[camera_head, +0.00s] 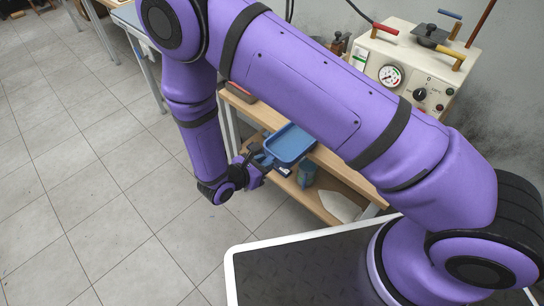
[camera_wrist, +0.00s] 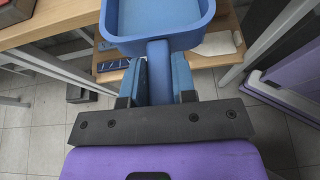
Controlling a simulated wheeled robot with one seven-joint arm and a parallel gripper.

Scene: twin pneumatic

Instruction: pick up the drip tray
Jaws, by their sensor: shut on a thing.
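The blue drip tray (camera_head: 290,146) is a shallow tray with a raised rim and a short handle. In the wrist view the tray (camera_wrist: 156,39) fills the top middle, and its handle (camera_wrist: 159,70) points down between my fingers. My gripper (camera_wrist: 159,82) is shut on that handle, one finger on each side. In the head view my gripper (camera_head: 262,161) is at the tray's left end, beside the wooden bench. The tray looks level, over the bench's edge and lower shelf. I cannot tell whether it touches the bench.
The wooden bench (camera_head: 252,109) has a lower shelf (camera_head: 310,198) holding a blue-green container (camera_head: 306,175) and a pale flat piece (camera_head: 340,206). A cream machine with a gauge (camera_head: 390,75) stands behind my arm. The tiled floor (camera_head: 90,170) to the left is open.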

